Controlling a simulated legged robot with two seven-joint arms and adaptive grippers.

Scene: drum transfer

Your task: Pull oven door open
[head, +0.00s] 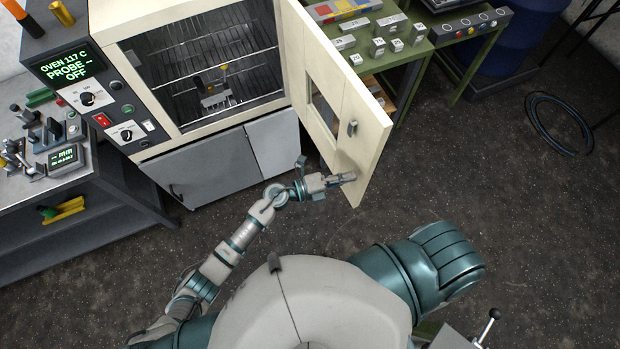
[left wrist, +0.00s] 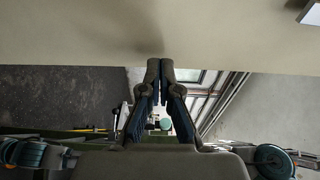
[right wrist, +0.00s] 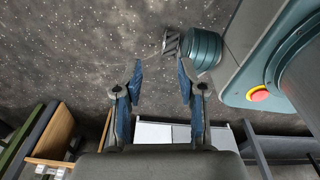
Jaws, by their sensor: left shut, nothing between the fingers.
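The oven door (head: 330,100), a cream panel with a window, stands swung wide open from the right side of the oven (head: 195,65). A small metal latch or handle piece (head: 352,128) sits on its visible face. My left gripper (head: 350,177) is shut and empty against or very close to the lower part of that face, near the free edge; contact is unclear. In the left wrist view, its closed fingertips (left wrist: 160,64) are at the cream door surface (left wrist: 90,35). My right gripper (right wrist: 159,68) is open and empty, away from the door, over the floor.
Inside the oven are wire racks (head: 215,55) holding a small object. A grey bench (head: 60,200) with instruments stands left. A green table (head: 430,50) with blocks stands behind the door, and a black hose coil (head: 560,125) lies right.

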